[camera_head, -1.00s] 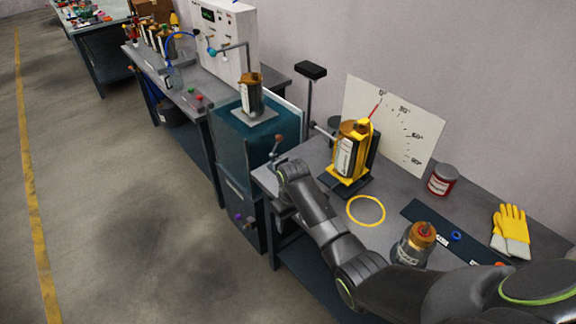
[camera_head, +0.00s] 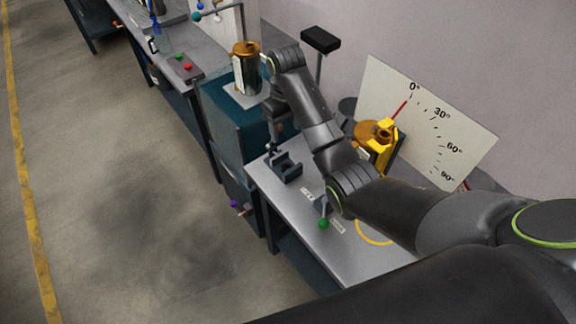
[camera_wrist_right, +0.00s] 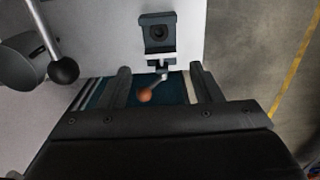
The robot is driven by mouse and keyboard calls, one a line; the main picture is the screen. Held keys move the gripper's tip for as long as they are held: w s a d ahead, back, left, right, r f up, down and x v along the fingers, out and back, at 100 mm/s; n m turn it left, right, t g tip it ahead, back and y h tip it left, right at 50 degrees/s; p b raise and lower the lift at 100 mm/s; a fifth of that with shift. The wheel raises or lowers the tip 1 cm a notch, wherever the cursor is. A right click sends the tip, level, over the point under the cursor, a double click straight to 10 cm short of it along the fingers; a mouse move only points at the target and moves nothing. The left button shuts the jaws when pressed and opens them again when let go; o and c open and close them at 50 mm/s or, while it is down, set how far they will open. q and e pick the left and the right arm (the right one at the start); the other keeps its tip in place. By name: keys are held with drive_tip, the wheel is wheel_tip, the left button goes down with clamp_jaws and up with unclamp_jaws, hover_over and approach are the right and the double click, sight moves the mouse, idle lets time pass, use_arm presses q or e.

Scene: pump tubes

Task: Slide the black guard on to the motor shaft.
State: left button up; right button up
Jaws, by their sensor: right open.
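I cannot make out the black guard or the motor shaft for certain. In the head view, a copper-topped unit in a yellow frame (camera_head: 383,134) stands in front of the angle board, partly hidden by my right arm. In the wrist view, a dark block with a round opening (camera_wrist_right: 158,34) shows ahead, with a brown-knobbed lever (camera_wrist_right: 145,95) between the fingers. My right gripper (camera_wrist_right: 160,71) is open with nothing visibly held. It points down near the bench's left edge. My left gripper is not in view.
A white board with angle marks (camera_head: 425,125) stands behind the bench. A green-knobbed lever (camera_head: 324,222) stands at the bench front. A copper-topped can (camera_head: 246,72) stands on the teal cabinet to the left. A black-knobbed rod (camera_wrist_right: 63,70) is left in the wrist view.

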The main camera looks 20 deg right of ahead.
wheel_tip(320, 180, down, 3)
drive_tip(key=b, duration=0.2)
hover_over(287, 164)
drive_tip(key=s, duration=0.1)
wheel_tip(287, 164, down, 6)
drive_tip(key=shift+a+f, duration=0.15)
drive_tip(key=shift+f, duration=0.5)
drive_tip(key=shift+f+p, duration=0.35)
drive_tip(key=shift+f, duration=0.2)
wheel_tip(287, 164, down, 3)
drive_tip(key=shift+s+f, duration=0.15)
drive_tip(key=shift+f, duration=0.65)
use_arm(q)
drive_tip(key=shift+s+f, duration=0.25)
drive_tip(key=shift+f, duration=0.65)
use_arm(e)
drive_tip(key=c, duration=1)
